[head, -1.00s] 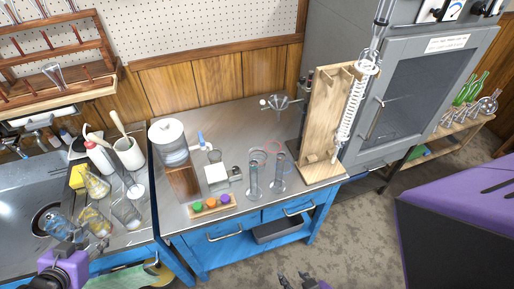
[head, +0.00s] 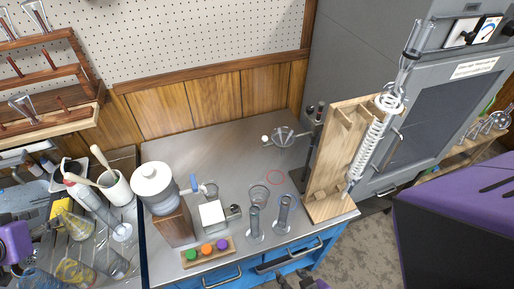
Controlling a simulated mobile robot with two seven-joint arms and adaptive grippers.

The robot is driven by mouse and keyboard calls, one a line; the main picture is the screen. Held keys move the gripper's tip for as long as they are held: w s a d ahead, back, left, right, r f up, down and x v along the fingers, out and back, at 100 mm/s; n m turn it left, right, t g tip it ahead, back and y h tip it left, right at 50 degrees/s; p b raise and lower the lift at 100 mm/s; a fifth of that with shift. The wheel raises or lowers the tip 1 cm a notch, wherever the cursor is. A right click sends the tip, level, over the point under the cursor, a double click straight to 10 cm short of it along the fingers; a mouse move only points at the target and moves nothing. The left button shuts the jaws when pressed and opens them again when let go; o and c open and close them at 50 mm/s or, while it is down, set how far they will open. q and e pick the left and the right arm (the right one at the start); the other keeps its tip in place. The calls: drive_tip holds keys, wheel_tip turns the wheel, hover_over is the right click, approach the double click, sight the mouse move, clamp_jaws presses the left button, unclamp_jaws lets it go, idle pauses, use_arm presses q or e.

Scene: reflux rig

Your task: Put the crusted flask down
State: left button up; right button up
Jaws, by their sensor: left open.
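Several glass flasks stand on the drainboard at the lower left in the head view. One flask with yellow-brown contents or residue (head: 75,271) is near the bottom edge, and another yellowish flask (head: 76,226) stands behind it. I cannot tell for sure which is the crusted one. A clear flask (head: 111,263) is to their right and a bluish one (head: 36,279) is cut by the bottom edge. My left gripper (head: 34,224) is at the left edge, open, with no flask seen between its fingers. My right gripper (head: 291,282) barely shows at the bottom edge; its jaws are unclear.
The steel bench (head: 222,120) has clear room at the back. On it are a white-lidded container (head: 154,184) on a wooden block (head: 174,226), a balance (head: 212,215), two cylinders (head: 284,215), and a wooden stand (head: 338,160) with a coil condenser (head: 372,140).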

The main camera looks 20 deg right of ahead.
sight(67, 223)
use_arm(q)
drive_tip(key=shift+x, duration=1.1)
drive_tip(key=x, duration=0.4)
drive_tip(key=shift+w+a+f+b, duration=0.2)
drive_tip(key=shift+w+f+b, duration=0.05)
drive_tip(key=shift+f+b, duration=0.1)
drive_tip(key=shift+w+d+f, duration=0.1)
drive_tip(key=shift+w+f, duration=0.25)
use_arm(e)
drive_tip(key=shift+s+d+f, duration=0.3)
drive_tip(key=shift+s+f, duration=0.2)
use_arm(q)
drive_tip(key=shift+r, duration=0.1)
clamp_jaws()
use_arm(e)
drive_tip(key=shift+w+a+r, duration=0.1)
drive_tip(key=shift+a, duration=0.05)
